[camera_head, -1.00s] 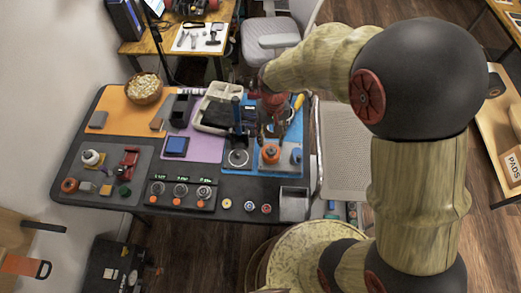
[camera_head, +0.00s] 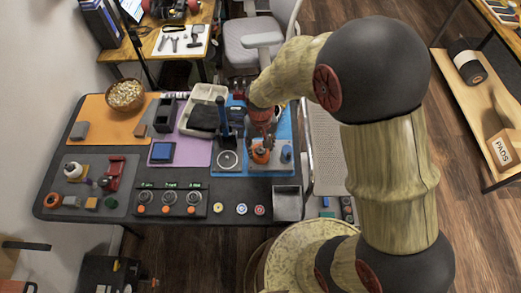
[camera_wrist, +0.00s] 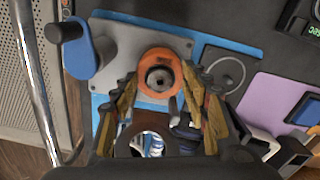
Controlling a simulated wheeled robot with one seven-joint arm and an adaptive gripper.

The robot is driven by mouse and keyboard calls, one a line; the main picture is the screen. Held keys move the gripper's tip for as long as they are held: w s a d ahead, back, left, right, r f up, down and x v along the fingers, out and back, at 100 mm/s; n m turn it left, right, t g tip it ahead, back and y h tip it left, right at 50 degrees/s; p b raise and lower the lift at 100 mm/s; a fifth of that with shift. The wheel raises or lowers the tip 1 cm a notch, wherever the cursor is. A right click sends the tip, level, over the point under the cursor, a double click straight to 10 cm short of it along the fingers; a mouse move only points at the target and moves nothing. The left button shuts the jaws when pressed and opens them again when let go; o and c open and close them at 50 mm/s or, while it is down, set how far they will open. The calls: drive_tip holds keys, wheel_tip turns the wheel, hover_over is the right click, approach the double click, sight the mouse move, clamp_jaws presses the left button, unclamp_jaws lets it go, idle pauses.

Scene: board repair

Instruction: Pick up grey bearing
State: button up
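An orange round part (camera_wrist: 174,86) with a dark grey ring-shaped centre (camera_wrist: 160,78) stands on a grey plate (camera_wrist: 125,50) on the blue mat. I cannot tell whether that grey centre is the grey bearing, and no other part is clearly it. The orange part also shows in the head view (camera_head: 261,155). My gripper (camera_wrist: 161,82) is open, with its fingers on either side of the orange part. Nothing is visibly held between them. In the head view my gripper (camera_head: 261,135) is right above the orange part and partly hides it.
A blue lever with a dark knob (camera_wrist: 91,48) rises from the plate beside my fingers. A black press (camera_head: 225,122) stands left of my gripper. A row of knobs (camera_head: 168,197), small coloured wheels (camera_head: 241,209) and a grey bin (camera_head: 287,203) lie along the front edge.

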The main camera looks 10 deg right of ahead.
drive_tip(key=shift+c, duration=1.3)
drive_tip(key=shift+s+f, duration=0.1)
drive_tip(key=c, duration=0.7)
drive_tip(key=shift+c, duration=0.6)
